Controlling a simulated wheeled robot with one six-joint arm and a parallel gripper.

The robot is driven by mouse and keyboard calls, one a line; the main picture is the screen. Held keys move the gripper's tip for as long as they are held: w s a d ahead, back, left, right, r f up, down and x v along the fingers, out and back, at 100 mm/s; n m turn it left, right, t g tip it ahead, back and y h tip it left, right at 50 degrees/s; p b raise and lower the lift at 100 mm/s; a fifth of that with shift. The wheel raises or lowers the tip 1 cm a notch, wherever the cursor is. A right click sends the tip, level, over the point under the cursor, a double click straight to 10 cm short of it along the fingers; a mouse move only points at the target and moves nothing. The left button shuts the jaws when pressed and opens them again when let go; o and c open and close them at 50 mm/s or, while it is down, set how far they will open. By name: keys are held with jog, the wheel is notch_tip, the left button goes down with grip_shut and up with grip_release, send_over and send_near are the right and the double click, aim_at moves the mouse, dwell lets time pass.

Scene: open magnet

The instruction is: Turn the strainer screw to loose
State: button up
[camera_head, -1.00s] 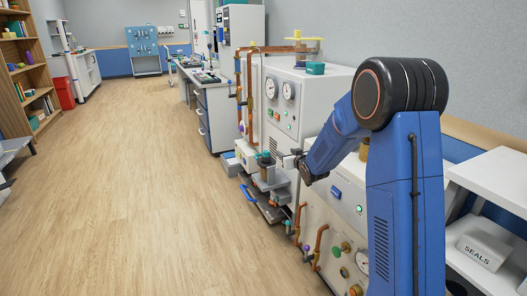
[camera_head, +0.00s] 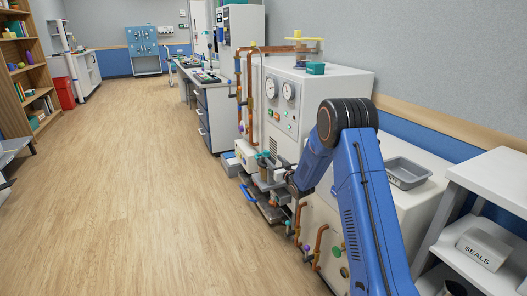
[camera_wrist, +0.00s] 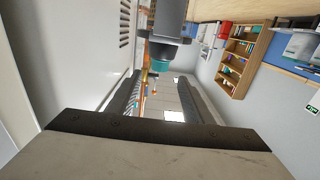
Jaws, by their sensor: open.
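My gripper (camera_head: 283,178) is low in front of the machine's pipework in the head view, partly hidden by my blue forearm. In the wrist view my gripper (camera_wrist: 160,82) shows two dark fingers spread apart with nothing held between them. A grey cylindrical fitting (camera_wrist: 164,50) with a teal part (camera_wrist: 160,67) lies just beyond the fingertips. A grey fitting with a teal top (camera_head: 264,156) stands just left of my gripper in the head view. I cannot tell for certain which part is the strainer screw.
A white cabinet with gauges (camera_head: 288,91) and copper pipes (camera_head: 240,95) stand behind the gripper. A grey tray (camera_head: 407,173) lies on a white surface at right, beside a shelf with a SEALS bin (camera_head: 483,249). The wooden floor (camera_head: 130,170) at left is clear.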

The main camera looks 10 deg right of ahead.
aim_at(267, 153)
jog(key=x, duration=1.3)
jog(key=shift+w+a, duration=0.1)
jog(key=shift+w, duration=0.25)
jog(key=shift+c, duration=0.5)
jog(key=c, duration=1)
